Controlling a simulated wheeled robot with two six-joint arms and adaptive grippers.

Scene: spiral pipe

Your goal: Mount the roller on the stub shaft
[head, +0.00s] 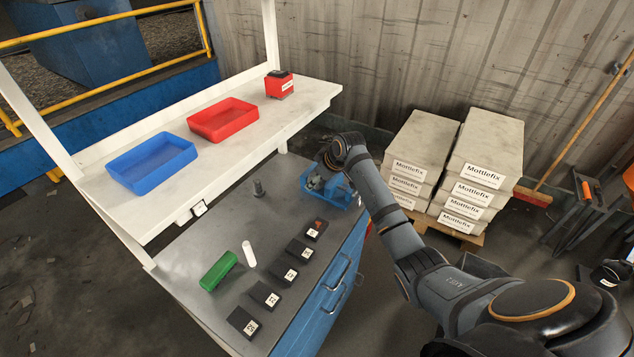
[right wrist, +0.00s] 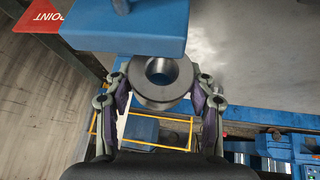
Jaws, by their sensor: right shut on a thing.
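The roller (right wrist: 176,98) is a grey metal ring with an open bore, seen nearly end-on in the right wrist view. My right gripper (right wrist: 161,86) is shut on it, one finger at each side. In the head view that gripper (head: 318,180) is at the bench's far right corner, above or beside a blue tray-like item (head: 345,196); the roller is hard to make out there. My left gripper is out of view.
The grey bench (head: 225,230) bears a green box (head: 217,270), a white cylinder (head: 249,254) and several black numbered blocks (head: 290,273). A raised white shelf (head: 180,130) holds a blue bin (head: 150,163) and red bin (head: 223,120). A blue block (right wrist: 130,30) shows close in the wrist view.

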